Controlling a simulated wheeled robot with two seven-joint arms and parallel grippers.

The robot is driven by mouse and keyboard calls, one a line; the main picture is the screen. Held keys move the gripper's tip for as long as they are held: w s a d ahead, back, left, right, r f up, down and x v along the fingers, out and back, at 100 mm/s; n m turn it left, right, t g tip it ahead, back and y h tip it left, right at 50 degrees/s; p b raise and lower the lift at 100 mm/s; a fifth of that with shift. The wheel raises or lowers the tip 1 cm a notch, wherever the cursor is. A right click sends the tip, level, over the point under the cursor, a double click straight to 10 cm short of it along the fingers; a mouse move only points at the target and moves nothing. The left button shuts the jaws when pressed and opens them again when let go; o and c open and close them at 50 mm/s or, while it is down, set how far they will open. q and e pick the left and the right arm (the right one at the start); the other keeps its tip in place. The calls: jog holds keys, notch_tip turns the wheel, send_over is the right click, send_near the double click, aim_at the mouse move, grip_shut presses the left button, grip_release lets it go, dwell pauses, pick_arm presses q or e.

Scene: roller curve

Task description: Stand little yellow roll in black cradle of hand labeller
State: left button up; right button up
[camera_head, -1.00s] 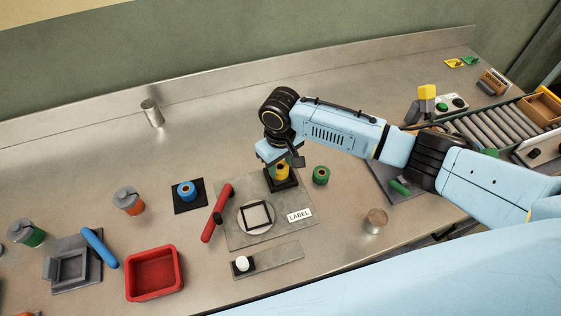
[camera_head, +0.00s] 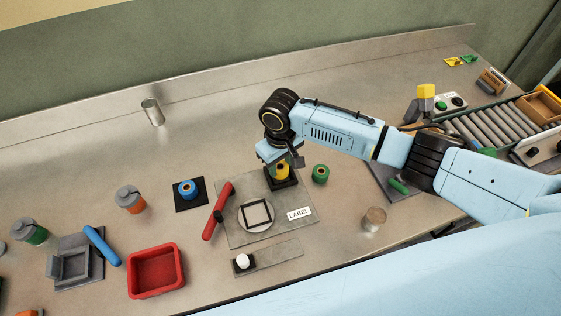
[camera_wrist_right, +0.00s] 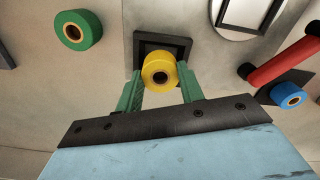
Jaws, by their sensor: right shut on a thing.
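The little yellow roll (camera_head: 282,171) stands upright at the black cradle (camera_head: 284,185) on the labeller's grey plate (camera_head: 240,222). My right gripper (camera_head: 277,166) points down over it and is shut on it. In the right wrist view the yellow roll (camera_wrist_right: 160,71) sits between the green fingers of my right gripper (camera_wrist_right: 161,84), and the square black cradle (camera_wrist_right: 177,43) shows behind it. Whether the roll's base touches the cradle floor is hidden. My left gripper is not in view.
A green roll (camera_head: 321,173) stands just right of the cradle. A blue roll (camera_head: 187,189) on a black pad, a red handle (camera_head: 217,211), a LABEL card (camera_head: 299,213) and a red tray (camera_head: 156,271) lie nearby. The bench behind the cradle is clear.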

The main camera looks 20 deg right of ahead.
jog(key=shift+f, duration=0.8)
dwell(0.8)
jog(key=shift+f+p, duration=0.15)
jog(key=shift+p, duration=0.25)
dwell(0.4)
jog(key=o, duration=1.4)
